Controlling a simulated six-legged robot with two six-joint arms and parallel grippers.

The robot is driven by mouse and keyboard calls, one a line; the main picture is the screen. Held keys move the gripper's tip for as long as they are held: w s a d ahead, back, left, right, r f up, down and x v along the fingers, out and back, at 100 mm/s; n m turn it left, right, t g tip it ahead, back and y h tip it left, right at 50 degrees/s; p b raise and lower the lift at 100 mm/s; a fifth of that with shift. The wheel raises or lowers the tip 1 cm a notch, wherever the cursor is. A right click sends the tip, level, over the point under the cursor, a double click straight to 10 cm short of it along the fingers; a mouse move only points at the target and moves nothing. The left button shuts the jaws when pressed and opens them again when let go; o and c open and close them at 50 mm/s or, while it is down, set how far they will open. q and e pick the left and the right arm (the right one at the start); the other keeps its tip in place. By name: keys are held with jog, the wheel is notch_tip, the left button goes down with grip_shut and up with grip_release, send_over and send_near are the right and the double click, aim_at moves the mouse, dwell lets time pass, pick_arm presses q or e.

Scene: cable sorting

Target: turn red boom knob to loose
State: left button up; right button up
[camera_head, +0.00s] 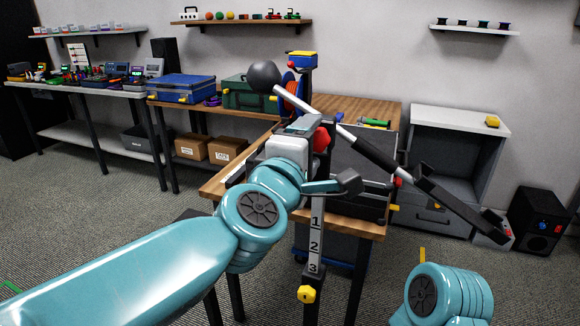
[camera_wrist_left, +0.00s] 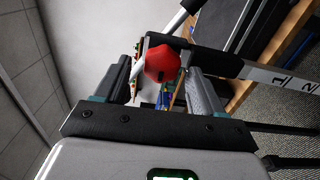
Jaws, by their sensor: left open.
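The red boom knob (camera_head: 321,140) is a faceted red knob where the pale and black boom (camera_head: 365,146) crosses the upright post (camera_head: 315,235) marked 1, 2, 3. The right gripper is out of view; only my right arm shows at the lower right.
The boom has a dark ball (camera_head: 263,75) at its upper end and slopes down to the right. A yellow knob (camera_head: 306,294) sits low on the post. Behind is a wooden workbench (camera_head: 350,105). A grey cabinet (camera_head: 460,120) stands right. Carpet is open at the left.

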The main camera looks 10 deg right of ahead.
pick_arm(q)
jog(key=v, duration=1.5)
jog(key=shift+a, duration=0.1)
